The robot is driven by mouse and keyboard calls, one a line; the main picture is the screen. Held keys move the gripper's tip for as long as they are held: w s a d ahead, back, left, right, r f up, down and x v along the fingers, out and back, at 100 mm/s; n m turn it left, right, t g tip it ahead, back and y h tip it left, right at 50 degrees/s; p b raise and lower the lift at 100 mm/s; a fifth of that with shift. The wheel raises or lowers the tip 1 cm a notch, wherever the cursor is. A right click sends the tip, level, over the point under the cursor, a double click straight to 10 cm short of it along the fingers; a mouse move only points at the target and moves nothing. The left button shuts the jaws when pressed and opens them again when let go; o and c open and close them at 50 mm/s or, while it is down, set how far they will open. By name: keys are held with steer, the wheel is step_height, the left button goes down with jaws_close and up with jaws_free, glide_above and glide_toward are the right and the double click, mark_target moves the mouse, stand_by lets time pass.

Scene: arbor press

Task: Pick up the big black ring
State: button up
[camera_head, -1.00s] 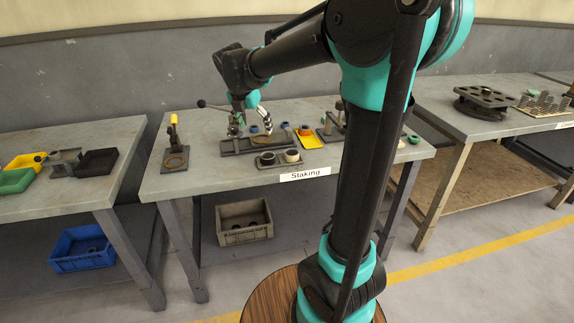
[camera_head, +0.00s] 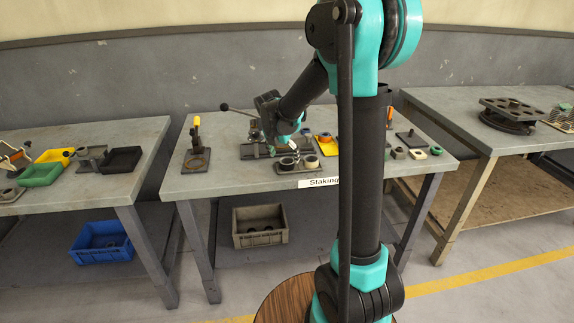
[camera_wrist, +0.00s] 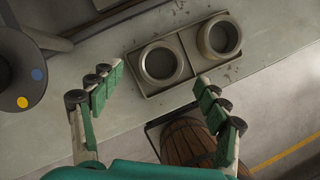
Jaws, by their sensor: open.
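A dark ring (camera_wrist: 160,82) sits in the left pocket of a small two-pocket tray (camera_wrist: 151,94); a beige ring (camera_wrist: 237,38) sits in the right pocket. In the head view the dark ring (camera_head: 287,167) and the beige ring (camera_head: 311,163) are near the front edge of the Staking table. My gripper (camera_wrist: 160,78) is open and empty. Its fingers point toward the tray, one to each side of the dark ring in the wrist view, and appear apart from it. In the head view my gripper (camera_head: 290,148) partly hides the area just behind the tray.
A long-levered press fixture (camera_head: 252,151) stands behind the tray. A grey bin (camera_head: 260,239) sits below. A round disc (camera_wrist: 15,70) shows at the wrist view's left.

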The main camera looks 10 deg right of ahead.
mark_target(286, 160)
steer(key=shift+x, duration=1.9)
steer(key=shift+d, duration=0.15)
steer(key=shift+c, duration=0.2)
steer(key=shift+r, duration=0.1)
steer(key=c, duration=1.2)
